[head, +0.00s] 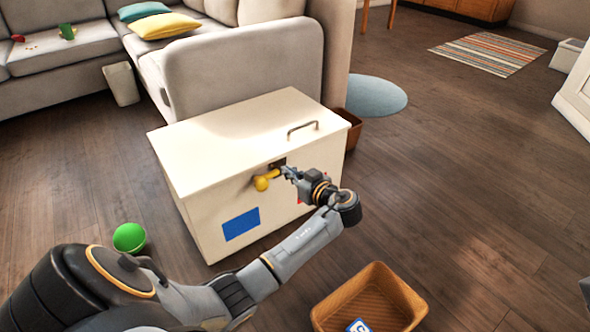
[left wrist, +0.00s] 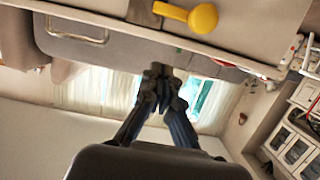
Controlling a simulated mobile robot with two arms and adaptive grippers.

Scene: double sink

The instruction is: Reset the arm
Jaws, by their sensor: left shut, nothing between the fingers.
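My left arm reaches in from the lower left of the head view. Its gripper (head: 286,171) is in front of the white chest's front face, near the top edge. In the left wrist view the gripper's fingers (left wrist: 160,72) are together with nothing between them. A yellow knob-ended handle (head: 265,181) on the chest is just left of the fingertips. It also shows above the fingers in the left wrist view (left wrist: 200,18), apart from them in the picture. The white chest (head: 240,130) has its lid down. My right gripper is not in view.
A brown basket (head: 335,303) with a blue-and-white item (head: 358,326) stands at the lower front. A green ball (head: 129,238) lies left of the chest. A grey sofa (head: 245,65) stands behind the chest. The wood floor to the right is largely clear.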

